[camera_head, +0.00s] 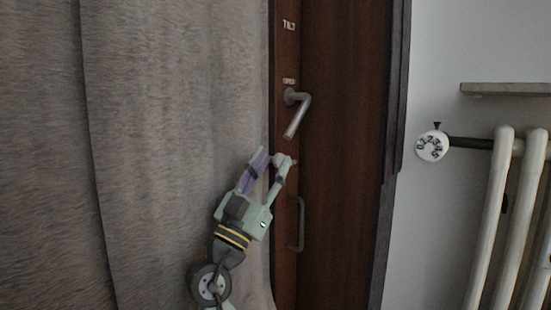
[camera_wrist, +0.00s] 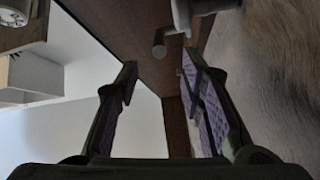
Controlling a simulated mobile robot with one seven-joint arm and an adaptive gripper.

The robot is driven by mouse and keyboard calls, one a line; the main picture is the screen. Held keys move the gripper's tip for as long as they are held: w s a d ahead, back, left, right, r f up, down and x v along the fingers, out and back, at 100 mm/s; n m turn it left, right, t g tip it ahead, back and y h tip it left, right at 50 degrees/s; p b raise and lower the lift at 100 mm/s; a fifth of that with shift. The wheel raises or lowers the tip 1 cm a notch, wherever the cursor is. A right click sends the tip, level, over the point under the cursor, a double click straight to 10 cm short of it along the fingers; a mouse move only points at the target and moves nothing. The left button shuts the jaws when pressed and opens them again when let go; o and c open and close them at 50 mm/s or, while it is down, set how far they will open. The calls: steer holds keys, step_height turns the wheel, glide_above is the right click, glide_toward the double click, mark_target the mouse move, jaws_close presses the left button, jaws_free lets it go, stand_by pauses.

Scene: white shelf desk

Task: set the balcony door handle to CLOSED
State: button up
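The grey metal door handle (camera_head: 298,115) is on the brown balcony door frame (camera_head: 286,60). Its lever hangs down, slanting slightly to the left at its lower end. A TILT label (camera_head: 289,25) is above it and a small OPEN label (camera_head: 289,81) is just over its pivot. I see no readable CLOSED label. My gripper (camera_head: 272,156) is open and empty, just below and left of the lever's lower end, apart from it in the head view. In the wrist view, my gripper (camera_wrist: 158,68) shows spread fingers, with the handle (camera_wrist: 180,28) beyond the tips near the top.
A grey curtain (camera_head: 160,130) fills the left, close beside my arm. A fixed grey pull handle (camera_head: 299,224) is lower on the door. A radiator (camera_head: 510,215) with a white numbered knob (camera_head: 432,146) and a shelf (camera_head: 505,89) are at right.

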steer(key=shift+r, duration=0.15)
steer(key=shift+c, duration=0.7)
steer(key=s+r+p, duration=0.2)
steer(key=p, duration=0.3)
steer(key=s+a+r+y+p, duration=0.1)
steer(key=s+r+p, duration=0.1)
steer(key=p, duration=0.2)
steer(key=s+a+r+g+y+p, duration=0.1)
steer(key=r+p, duration=0.2)
steer(key=p, duration=0.2)
steer(key=shift+s+n+p, duration=0.3)
steer(key=shift+s+p, duration=0.05)
steer(key=shift+s, duration=0.05)
jaws_close()
steer(key=s+r+p+x, duration=0.1)
steer(key=p+x, duration=0.6)
steer(key=x, duration=0.3)
steer(key=shift+y, duration=0.3)
steer(key=shift+w+d+f, duration=0.2)
steer(key=shift+w+f, duration=0.25)
steer(key=shift+f, duration=0.25)
steer(key=shift+w+d+f, duration=0.15)
steer(key=shift+w+f, duration=0.3)
steer(key=shift+f, duration=0.2)
steer(key=shift+w+d+f, duration=0.2)
steer(key=shift+w+f, duration=0.25)
steer(key=shift+f, duration=0.25)
steer(key=shift+f, duration=0.1)
